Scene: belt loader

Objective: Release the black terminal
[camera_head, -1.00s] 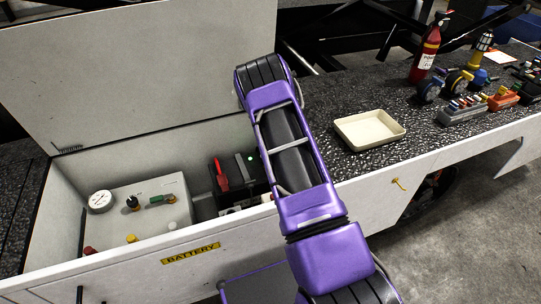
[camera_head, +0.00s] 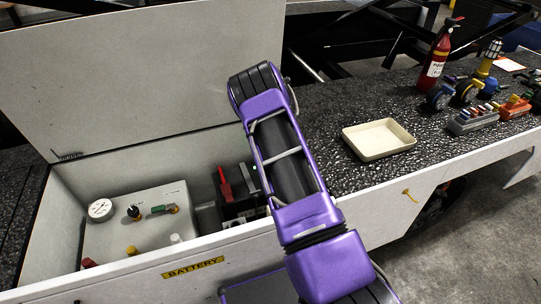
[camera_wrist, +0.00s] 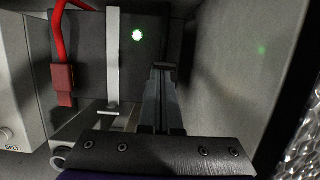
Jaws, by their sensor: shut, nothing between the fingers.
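My gripper (camera_wrist: 160,100) shows in the wrist view as two dark fingers pressed together, empty, over the right part of the black battery (camera_wrist: 82,70). The battery sits in the open box. A red terminal clamp (camera_wrist: 62,84) with a red cable is at its left, and it also shows in the head view (camera_head: 224,187). I cannot clearly make out the black terminal; it may be hidden by or dark against the fingers. In the head view my arm hides the gripper and part of the battery.
The box wall (camera_wrist: 250,60) is close on the right. A grey panel (camera_head: 140,220) with knobs is left. A cream tray (camera_head: 378,139) stands on the dark deck.

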